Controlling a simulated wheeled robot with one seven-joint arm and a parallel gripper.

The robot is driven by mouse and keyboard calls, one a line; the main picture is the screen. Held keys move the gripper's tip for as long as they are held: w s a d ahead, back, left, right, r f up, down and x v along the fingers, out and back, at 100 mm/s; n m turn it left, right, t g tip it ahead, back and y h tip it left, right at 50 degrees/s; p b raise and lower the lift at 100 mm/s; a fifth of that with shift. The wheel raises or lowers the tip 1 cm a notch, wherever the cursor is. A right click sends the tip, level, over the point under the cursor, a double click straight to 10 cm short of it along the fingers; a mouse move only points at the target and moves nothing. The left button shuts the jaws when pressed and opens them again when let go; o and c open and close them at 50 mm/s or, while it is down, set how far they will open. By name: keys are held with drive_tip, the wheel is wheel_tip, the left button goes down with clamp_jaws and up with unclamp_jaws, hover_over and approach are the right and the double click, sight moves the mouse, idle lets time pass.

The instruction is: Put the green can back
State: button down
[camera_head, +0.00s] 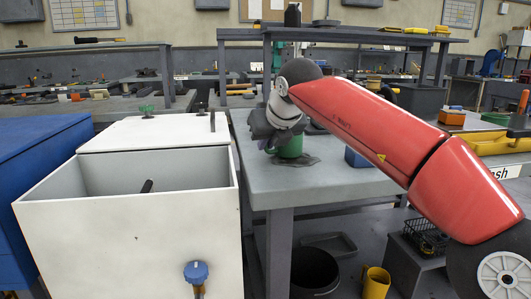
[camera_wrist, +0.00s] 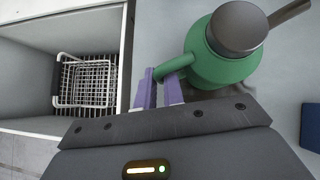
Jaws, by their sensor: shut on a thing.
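The green can (camera_head: 291,148) is at the near left part of the grey table (camera_head: 325,185), upright over a dark patch (camera_head: 305,161). In the wrist view the can (camera_wrist: 238,72) shows a grey domed top and a grey spout pointing to the upper right. My gripper (camera_head: 272,137) comes in from above. In the wrist view its two purple fingers (camera_wrist: 163,90) are shut on the can's green handle, at the left of its body. I cannot tell whether the can's base touches the table.
A white open tank (camera_head: 125,225) stands left of the table; a wire basket (camera_wrist: 88,82) lies inside it. A blue tap (camera_head: 196,272) juts from its front. A blue block (camera_head: 356,158) sits on the table. A black bucket (camera_head: 314,272) and yellow jug (camera_head: 376,283) stand below.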

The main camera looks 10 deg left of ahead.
drive_tip(key=shift+r, duration=0.1)
drive_tip(key=c, duration=1.5)
unclamp_jaws()
drive_tip(key=shift+f, duration=0.2)
drive_tip(key=shift+r, duration=0.2)
drive_tip(key=v, duration=1.2)
